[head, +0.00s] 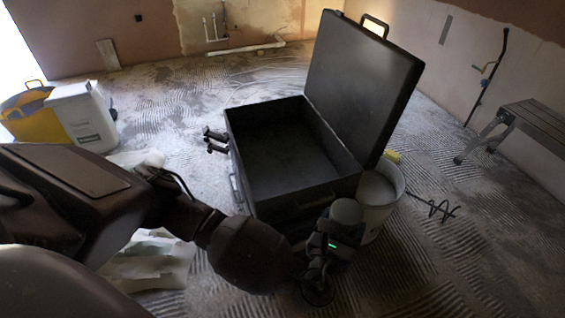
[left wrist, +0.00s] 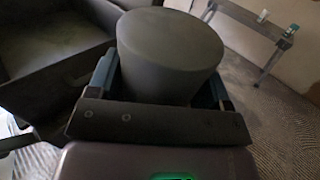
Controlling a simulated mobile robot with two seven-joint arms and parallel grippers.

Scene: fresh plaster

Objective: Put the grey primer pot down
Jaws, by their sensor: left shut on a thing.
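The grey primer pot (head: 346,211) is a small round pot, held in my left gripper (head: 341,232) near the front right corner of an open black case (head: 233,142). In the left wrist view the pot (left wrist: 170,45) fills the space between the two blue-edged fingers of my left gripper (left wrist: 162,88), which is shut on it. The pot's underside is hidden, and I cannot tell its height above the floor. My right gripper is not in view.
The case's lid (head: 362,85) stands up, and its inside looks empty. A whitish bucket (head: 378,192) stands right behind the held pot. A yellow and white container (head: 85,118) is at the left, a grey bench (head: 535,122) at the right. Ridged floor (head: 470,250) is clear at the front right.

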